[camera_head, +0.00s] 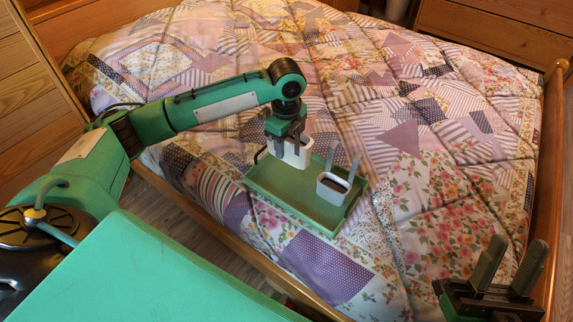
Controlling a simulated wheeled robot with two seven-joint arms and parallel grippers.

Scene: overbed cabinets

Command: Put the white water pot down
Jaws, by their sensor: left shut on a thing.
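The white water pot (298,152) is in my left gripper (284,138), whose fingers are shut on it. The pot looks upright, over the back left part of a green tray (285,195) on the bed. I cannot tell whether its base touches the tray. The fingers hide part of the pot. My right gripper (513,265) is at the lower right, fingers up and apart, open and empty, far from the pot.
A second white container (332,188) with a dark inside and two upright grey pieces stands at the tray's right end. The tray's front middle is clear. A patchwork quilt (420,150) covers the bed. A wooden bed rail (548,150) runs along the right.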

